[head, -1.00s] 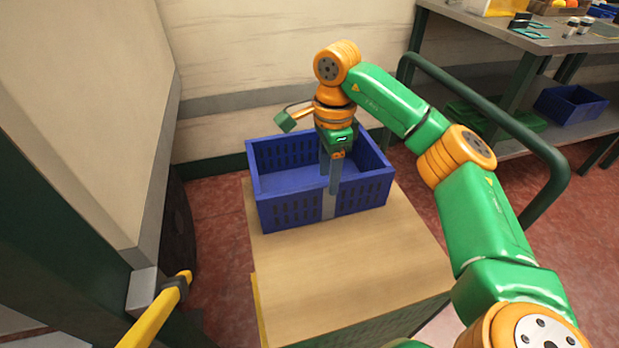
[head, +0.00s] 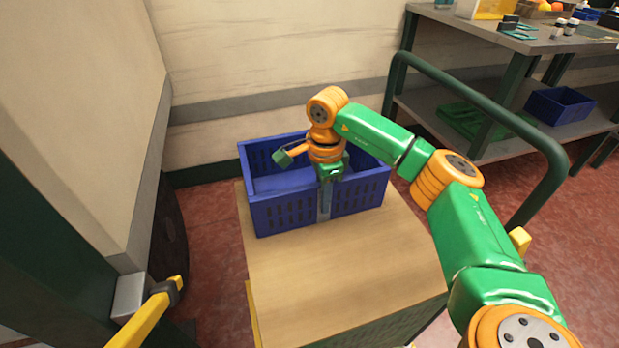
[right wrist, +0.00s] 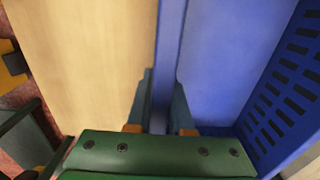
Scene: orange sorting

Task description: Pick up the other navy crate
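A navy crate (head: 282,213) with slotted walls stands upright on a wooden-topped stand (head: 335,270). Its visible inside looks empty. My right gripper (head: 325,200) points down at the middle of the crate's near wall. In the right wrist view, the gripper's fingers (right wrist: 164,100) straddle the wall's rim (right wrist: 171,35), one outside over the wood and one inside the crate. They look open, with little room beside the rim. Another navy crate (head: 558,106) sits on the lower shelf at the right. My left gripper is not in view.
A workbench (head: 480,32) with small items is at the back right. A green rail (head: 480,110) curves in front of it. A pale wall stands behind the crate and another at left. A yellow bar (head: 145,318) is at lower left. The stand's front half is clear.

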